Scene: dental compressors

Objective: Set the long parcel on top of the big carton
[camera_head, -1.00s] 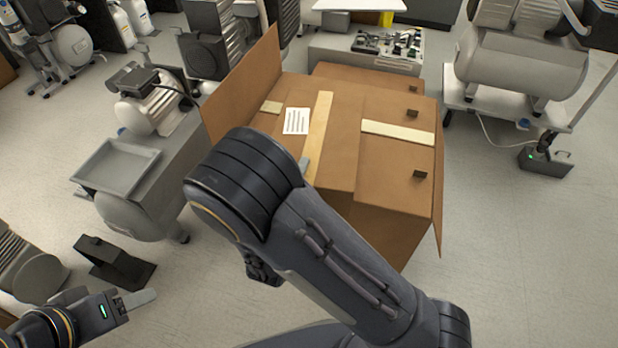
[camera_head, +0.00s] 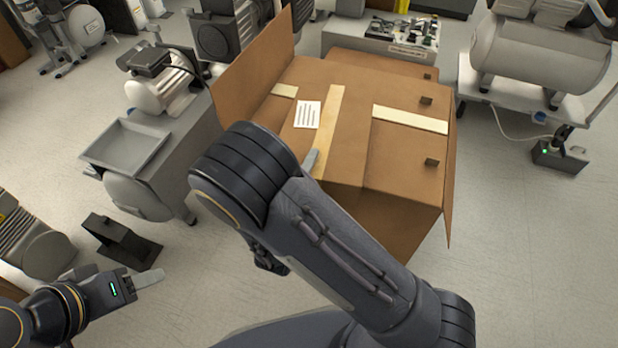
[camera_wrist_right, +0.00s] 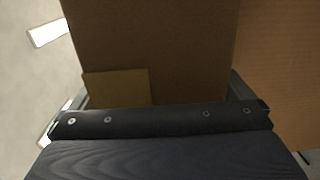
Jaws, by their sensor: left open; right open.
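The big carton (camera_head: 400,165) is brown cardboard with raised flaps at its left and right, in the middle of the head view. The long parcel (camera_head: 352,125), brown with a white label and a pale tape strip, appears to lie on the carton's top, its near end partly hidden by my right arm. My right gripper (camera_wrist_right: 160,98) is open, its fingers at either side of the parcel in the right wrist view; contact is unclear. In the head view only one of its fingertips shows, beside the tape strip. My left gripper (camera_head: 146,281) is open and empty at lower left.
A grey compressor with a tray (camera_head: 125,147) stands left of the carton. A dark pedal-like block (camera_head: 120,240) lies on the floor near my left gripper. A wheeled compressor (camera_head: 540,55) stands at right.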

